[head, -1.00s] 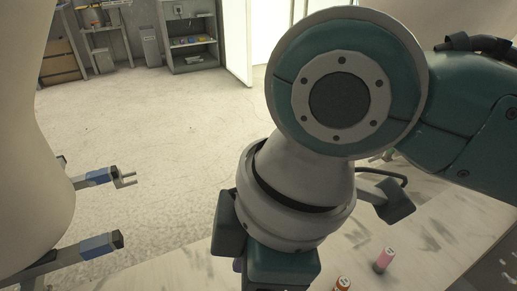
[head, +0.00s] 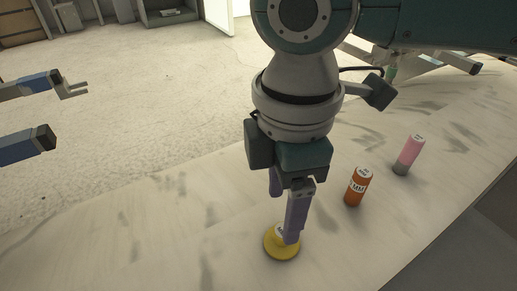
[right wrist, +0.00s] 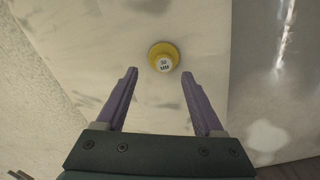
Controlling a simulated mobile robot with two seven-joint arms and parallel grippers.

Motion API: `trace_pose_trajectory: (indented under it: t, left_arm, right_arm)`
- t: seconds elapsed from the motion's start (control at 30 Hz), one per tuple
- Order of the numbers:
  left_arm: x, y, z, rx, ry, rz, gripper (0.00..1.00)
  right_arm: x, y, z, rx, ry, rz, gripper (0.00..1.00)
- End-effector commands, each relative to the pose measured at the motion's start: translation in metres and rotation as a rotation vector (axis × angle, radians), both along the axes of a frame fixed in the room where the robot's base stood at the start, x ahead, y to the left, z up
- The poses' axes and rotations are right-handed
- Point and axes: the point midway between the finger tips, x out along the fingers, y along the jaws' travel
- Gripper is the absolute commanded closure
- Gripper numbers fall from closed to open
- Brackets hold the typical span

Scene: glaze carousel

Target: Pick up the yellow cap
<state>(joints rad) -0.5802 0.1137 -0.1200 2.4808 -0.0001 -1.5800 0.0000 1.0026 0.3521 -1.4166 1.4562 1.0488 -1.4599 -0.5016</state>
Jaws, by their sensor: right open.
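The yellow cap (head: 281,252) lies on the pale marble-look worktop. It is a round yellow disc with a narrower raised middle and a white marked top. My right gripper (head: 284,222) points down over it, and the near purple finger hides part of it in the head view. In the right wrist view the cap (right wrist: 163,56) shows whole, centred in the gap just beyond the fingertips (right wrist: 160,74). The fingers are apart with nothing between them. I cannot tell the exact height of the fingertips above the cap.
An orange cylinder (head: 356,187) with a white label stands right of the gripper. A pink and grey cylinder (head: 408,155) stands farther right. Blue-grey arms with dark ends (head: 30,146) reach in at the left. The worktop (head: 150,235) left of the cap is clear.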

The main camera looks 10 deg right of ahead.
Motion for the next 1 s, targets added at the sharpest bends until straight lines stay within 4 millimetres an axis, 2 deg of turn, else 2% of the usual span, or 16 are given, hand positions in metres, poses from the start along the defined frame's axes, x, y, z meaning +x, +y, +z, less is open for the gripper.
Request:
trace_pose_trajectory:
  t: [0.37,0.63,1.0]
  left_arm:
    - [0.0,0.0,-0.045,0.0,0.0,0.0,0.0]
    - [0.0,0.002,-0.044,0.007,0.001,-0.004,0.0]
    - [0.0,0.003,-0.044,0.011,0.0,-0.007,0.0]
  right_arm:
    - [-0.007,-0.001,-0.052,-0.001,0.0,0.0,0.31]
    - [-0.006,0.0,-0.053,0.001,-0.001,0.001,0.31]
    - [-0.007,0.0,-0.053,0.0,-0.001,0.001,0.72]
